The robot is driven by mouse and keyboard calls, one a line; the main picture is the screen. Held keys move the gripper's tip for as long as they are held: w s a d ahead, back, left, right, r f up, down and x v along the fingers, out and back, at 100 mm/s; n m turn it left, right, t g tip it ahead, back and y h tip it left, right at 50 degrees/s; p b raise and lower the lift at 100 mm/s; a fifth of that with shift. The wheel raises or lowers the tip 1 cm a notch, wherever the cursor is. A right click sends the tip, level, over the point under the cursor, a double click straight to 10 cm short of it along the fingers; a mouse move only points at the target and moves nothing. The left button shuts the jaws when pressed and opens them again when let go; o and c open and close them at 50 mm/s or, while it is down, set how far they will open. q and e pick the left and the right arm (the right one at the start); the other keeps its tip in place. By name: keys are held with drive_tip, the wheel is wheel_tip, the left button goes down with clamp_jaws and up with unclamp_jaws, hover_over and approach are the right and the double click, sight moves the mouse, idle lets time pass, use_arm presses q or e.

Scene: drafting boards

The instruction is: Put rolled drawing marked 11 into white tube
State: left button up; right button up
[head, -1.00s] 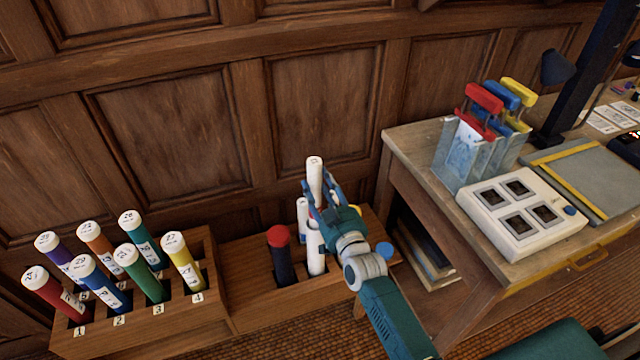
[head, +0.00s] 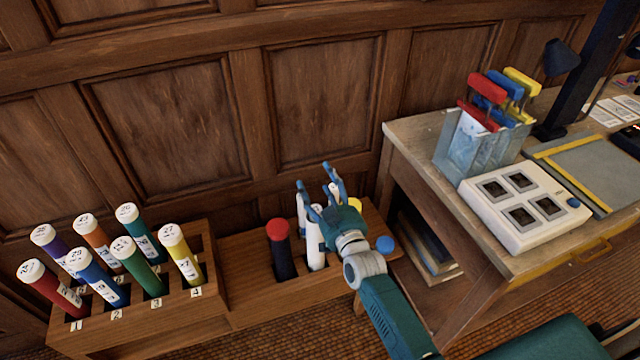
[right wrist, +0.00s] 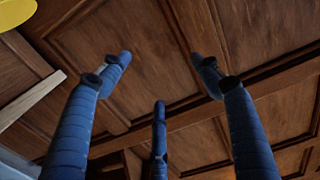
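My right gripper (head: 326,188) is open above the right part of the low wooden rack. Nothing is between its fingers in the right wrist view (right wrist: 160,100). Just below it, the white tube (head: 315,250) stands upright in the rack; the gripper partly hides its mouth. Another white upright piece (head: 302,212) shows behind the tube, partly covered by a finger. I see no roll in the gripper and cannot read a mark 11. Whether a roll is inside the white tube cannot be told. My left gripper is not in view.
A dark tube with a red top (head: 281,250) stands left of the white tube; yellow and blue tops (head: 385,244) are at the right. A left rack (head: 208,270) holds several coloured, white-capped tubes. A desk (head: 410,140) borders the right; wall panels stand behind.

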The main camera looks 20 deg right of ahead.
drive_tip(key=s, duration=1.2)
drive_tip(key=shift+d, duration=0.25)
idle(0.5)
drive_tip(key=s+a+f+g, duration=0.1)
drive_tip(key=s+f+g, duration=0.3)
drive_tip(key=f, duration=0.8)
drive_tip(key=s+f+n+g, duration=0.1)
drive_tip(key=s+f+g, duration=0.1)
drive_tip(key=s+f, duration=0.65)
drive_tip(key=s+a+f+g, duration=0.1)
drive_tip(key=s+f+g, duration=0.2)
drive_tip(key=f, duration=1.1)
drive_tip(key=s+d+f+g, duration=0.1)
drive_tip(key=s+f, duration=0.4)
drive_tip(key=s, duration=0.5)
drive_tip(key=s+d+f+g, duration=0.1)
drive_tip(key=s+f+g, duration=0.3)
drive_tip(key=s, duration=0.6)
drive_tip(key=s+d+f+n+g, duration=0.1)
drive_tip(key=s+d+f+g, duration=0.1)
drive_tip(key=s+f, duration=0.6)
drive_tip(key=s+g, duration=0.1)
drive_tip(key=s, duration=0.2)
drive_tip(key=shift+h, duration=0.3)
